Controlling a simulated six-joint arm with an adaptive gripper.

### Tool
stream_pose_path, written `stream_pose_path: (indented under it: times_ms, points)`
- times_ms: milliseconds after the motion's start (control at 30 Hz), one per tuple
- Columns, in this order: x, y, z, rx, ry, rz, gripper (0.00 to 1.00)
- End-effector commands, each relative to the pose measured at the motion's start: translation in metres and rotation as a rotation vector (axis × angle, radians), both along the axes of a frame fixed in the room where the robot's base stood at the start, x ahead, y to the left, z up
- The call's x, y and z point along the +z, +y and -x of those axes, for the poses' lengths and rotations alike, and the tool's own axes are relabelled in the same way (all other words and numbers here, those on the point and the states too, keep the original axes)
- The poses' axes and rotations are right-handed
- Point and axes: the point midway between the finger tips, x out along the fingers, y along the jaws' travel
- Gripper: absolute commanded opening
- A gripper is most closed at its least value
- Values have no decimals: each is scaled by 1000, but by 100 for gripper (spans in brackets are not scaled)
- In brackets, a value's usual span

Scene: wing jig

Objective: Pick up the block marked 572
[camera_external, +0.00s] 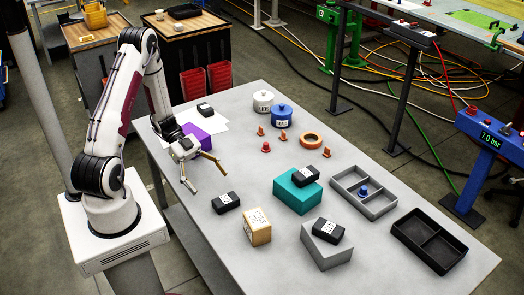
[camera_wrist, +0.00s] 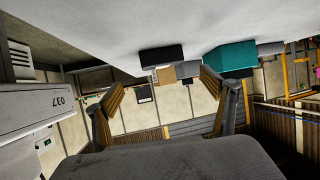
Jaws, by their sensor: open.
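Several black blocks with white labels are in the external view; the labels are too small to read, so I cannot tell which is 572. One block (camera_external: 226,202) lies on the bare table, one (camera_external: 205,109) sits near the purple block, one (camera_external: 305,175) on a teal box, and one (camera_external: 327,231) on a grey box. My gripper (camera_external: 208,183) is open and empty at the table's left side, just behind and left of the block on the bare table. In the wrist view my gripper (camera_wrist: 163,84) has its fingers spread, with a dark block (camera_wrist: 161,54) beyond them.
The teal box (camera_external: 290,198), grey box (camera_external: 322,253) and wooden block (camera_external: 257,231) stand on the table (camera_external: 185,221). A grey tray (camera_external: 378,209) and black tray (camera_external: 407,237) are at right. White and blue canisters (camera_external: 282,115), small red-orange parts and an orange ring (camera_external: 311,140) lie farther back.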

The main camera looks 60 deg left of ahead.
Motion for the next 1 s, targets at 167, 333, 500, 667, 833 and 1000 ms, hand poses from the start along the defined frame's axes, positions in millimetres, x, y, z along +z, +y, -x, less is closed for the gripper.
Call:
stream_pose_path:
  times_ms: [167, 333, 500, 667, 833, 1000]
  points:
    - [-3, -8, -1, -2, 1, 1, 84]
    - [-10, -19, -4, -2, 1, 0, 84]
    - [-12, -23, -5, 0, 0, -1, 84]
    - [-12, -23, -5, 0, 0, -1, 84]
    - [-13, -24, -5, -1, 1, -1, 84]
    - [-18, -34, -8, -1, 2, 0, 84]
